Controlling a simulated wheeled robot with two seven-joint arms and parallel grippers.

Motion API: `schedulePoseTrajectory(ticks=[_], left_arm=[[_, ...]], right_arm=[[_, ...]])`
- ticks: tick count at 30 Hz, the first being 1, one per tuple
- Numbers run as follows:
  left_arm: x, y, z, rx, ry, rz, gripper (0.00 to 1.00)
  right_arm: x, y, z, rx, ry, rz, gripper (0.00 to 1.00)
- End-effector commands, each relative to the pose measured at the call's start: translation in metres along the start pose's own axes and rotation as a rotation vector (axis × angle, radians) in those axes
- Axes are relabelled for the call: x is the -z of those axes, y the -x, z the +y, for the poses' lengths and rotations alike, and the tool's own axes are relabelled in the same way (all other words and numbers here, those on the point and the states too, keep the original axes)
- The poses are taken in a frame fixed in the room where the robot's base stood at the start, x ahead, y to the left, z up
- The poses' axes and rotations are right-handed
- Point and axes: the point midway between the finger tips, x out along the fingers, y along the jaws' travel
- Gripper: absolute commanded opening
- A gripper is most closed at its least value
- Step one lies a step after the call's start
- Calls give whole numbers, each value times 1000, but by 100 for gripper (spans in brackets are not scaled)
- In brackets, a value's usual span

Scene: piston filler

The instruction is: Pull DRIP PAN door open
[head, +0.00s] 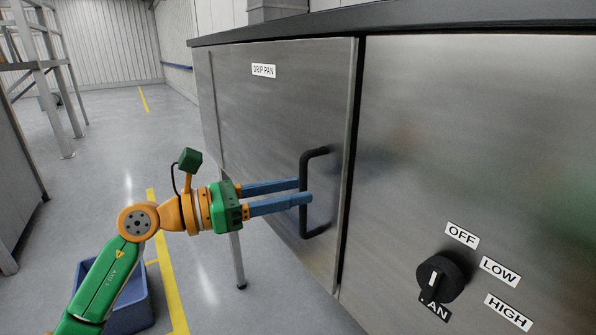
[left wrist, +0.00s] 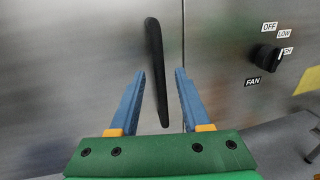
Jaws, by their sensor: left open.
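The DRIP PAN door (head: 265,120) is a brushed metal panel with a white label (head: 263,70) near its top. It looks shut, with a dark gap along its right edge. Its black bar handle (head: 315,160) stands upright near that edge. My left gripper (head: 303,189) is open, its blue fingers reaching to the handle. In the left wrist view the handle (left wrist: 157,75) runs between the two open fingertips (left wrist: 160,72), slightly tilted, with gaps at both sides. I cannot tell whether a finger touches it. My right gripper is in neither view.
A black FAN knob (head: 444,277) with OFF, LOW and HIGH labels sticks out of the right panel (head: 470,140). A dark countertop (head: 400,17) overhangs the door. A blue bin (head: 125,300) stands on the floor behind my left arm. Floor left of the door is mostly clear.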

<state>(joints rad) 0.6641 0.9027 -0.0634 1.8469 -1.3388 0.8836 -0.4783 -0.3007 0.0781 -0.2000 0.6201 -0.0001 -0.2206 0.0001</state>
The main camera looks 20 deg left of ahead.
Motion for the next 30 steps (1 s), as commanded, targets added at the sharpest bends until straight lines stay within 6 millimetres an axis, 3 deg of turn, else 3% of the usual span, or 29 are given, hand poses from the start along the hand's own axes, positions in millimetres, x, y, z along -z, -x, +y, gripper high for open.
schedulePoseTrajectory(ticks=[1, 3, 12, 13, 18, 30], left_arm=[[-9, -9, -1, 3, 4, -3, 47], [-6, -19, 0, 2, 7, -2, 47], [1, -27, 0, 0, 6, -2, 47], [1, -27, 0, 0, 6, -2, 44], [0, -27, 0, 0, 7, -2, 0], [-1, -27, 1, -1, 7, -5, 0]], right_arm=[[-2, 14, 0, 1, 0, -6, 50], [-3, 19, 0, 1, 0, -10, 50], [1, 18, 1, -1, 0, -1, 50], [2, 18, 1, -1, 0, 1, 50], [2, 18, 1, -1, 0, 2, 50], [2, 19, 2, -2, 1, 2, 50]])
